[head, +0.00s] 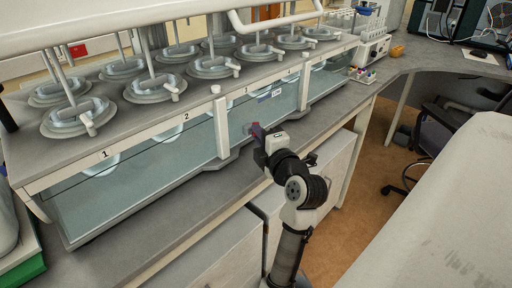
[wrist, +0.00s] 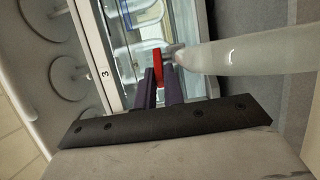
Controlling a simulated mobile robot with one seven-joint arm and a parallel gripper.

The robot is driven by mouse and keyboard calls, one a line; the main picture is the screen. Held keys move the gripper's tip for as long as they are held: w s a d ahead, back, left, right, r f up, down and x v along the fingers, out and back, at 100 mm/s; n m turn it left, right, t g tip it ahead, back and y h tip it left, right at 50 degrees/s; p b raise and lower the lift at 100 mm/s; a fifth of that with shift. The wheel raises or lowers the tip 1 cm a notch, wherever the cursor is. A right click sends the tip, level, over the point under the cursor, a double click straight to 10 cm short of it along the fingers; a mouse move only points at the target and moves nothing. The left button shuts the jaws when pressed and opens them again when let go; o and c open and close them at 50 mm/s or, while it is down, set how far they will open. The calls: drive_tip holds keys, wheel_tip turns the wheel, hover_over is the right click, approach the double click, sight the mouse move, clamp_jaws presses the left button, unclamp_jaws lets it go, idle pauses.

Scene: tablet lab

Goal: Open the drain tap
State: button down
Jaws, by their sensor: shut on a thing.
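The drain tap has a red handle (wrist: 157,62) and a grey metal body (wrist: 174,50) on the front of the clear water bath (head: 140,177). My gripper (wrist: 163,80) has its two dark fingers close together around the red handle in the wrist view. In the head view my gripper (head: 256,131) reaches the front of the bath, right of the white upright post, with a bit of red at its fingertips. The gripper itself hides most of the tap in the head view.
Several round vessel lids with rods stand on the bench top (head: 215,95) above the bath. A white post (head: 221,128) stands left of my gripper. A test-tube rack (head: 362,75) stands at the far right. Floor (head: 365,190) is open to the right.

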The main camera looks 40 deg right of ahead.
drive_tip(key=shift+s+d+n+y+b, duration=0.1)
drive_tip(key=shift+d+n+y+b, duration=0.15)
drive_tip(key=shift+n+y+b, duration=0.65)
drive_tip(key=shift+y, duration=0.3)
drive_tip(key=c, duration=1.5)
unclamp_jaws()
drive_tip(key=shift+f, duration=0.1)
drive_tip(key=shift+m, duration=0.3)
